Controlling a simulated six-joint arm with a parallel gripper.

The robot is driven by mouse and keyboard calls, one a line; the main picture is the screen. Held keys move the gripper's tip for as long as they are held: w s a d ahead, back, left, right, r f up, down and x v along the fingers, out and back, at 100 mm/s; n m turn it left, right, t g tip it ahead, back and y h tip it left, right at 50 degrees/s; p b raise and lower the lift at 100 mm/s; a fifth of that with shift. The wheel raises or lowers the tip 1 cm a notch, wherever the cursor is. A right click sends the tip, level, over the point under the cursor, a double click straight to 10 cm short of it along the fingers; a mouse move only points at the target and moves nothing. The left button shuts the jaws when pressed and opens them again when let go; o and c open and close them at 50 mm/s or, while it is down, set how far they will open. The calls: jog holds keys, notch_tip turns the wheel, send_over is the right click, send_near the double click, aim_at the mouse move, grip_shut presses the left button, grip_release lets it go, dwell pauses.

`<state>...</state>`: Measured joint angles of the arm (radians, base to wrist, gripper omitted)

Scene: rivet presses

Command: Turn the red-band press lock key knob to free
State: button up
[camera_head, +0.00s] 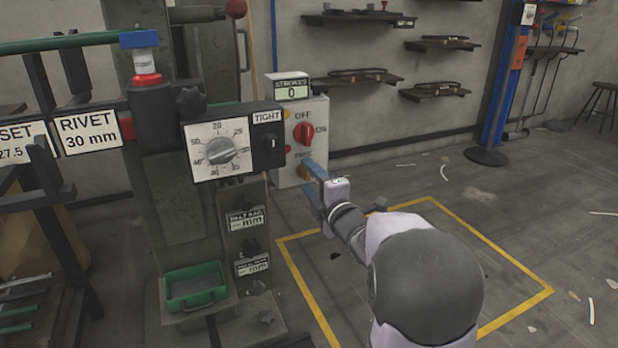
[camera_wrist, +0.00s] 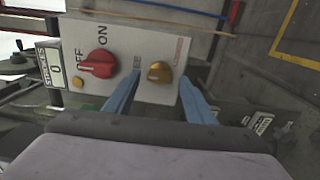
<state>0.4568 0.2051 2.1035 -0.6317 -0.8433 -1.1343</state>
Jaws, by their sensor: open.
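The red-band press (camera_head: 150,100) stands at the left in the head view, with a red band around its head. A grey switch box (camera_head: 318,110) is on its right side. In the wrist view, the brass-coloured key knob (camera_wrist: 160,72) is on the box face, with small dark lettering on its left and red lettering above right. Which mark it points to is too small to tell. My gripper (camera_wrist: 159,80) is open, its blue fingertips on either side of the knob; contact cannot be told. In the head view, my gripper (camera_head: 312,172) mostly hides the knob.
A red ON/OFF knob (camera_wrist: 97,64) sits left of the brass knob in the wrist view, near a small amber button (camera_wrist: 77,84). A strokes counter (camera_head: 289,88) reads 0. A dial (camera_head: 221,150) is left of the box. Yellow-lined floor (camera_head: 410,260) lies at the right.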

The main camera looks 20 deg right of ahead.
jog(key=s+p, duration=0.1)
jog(key=s, duration=0.5)
jog(key=shift+s+p, duration=0.2)
jog(key=shift+p, duration=0.15)
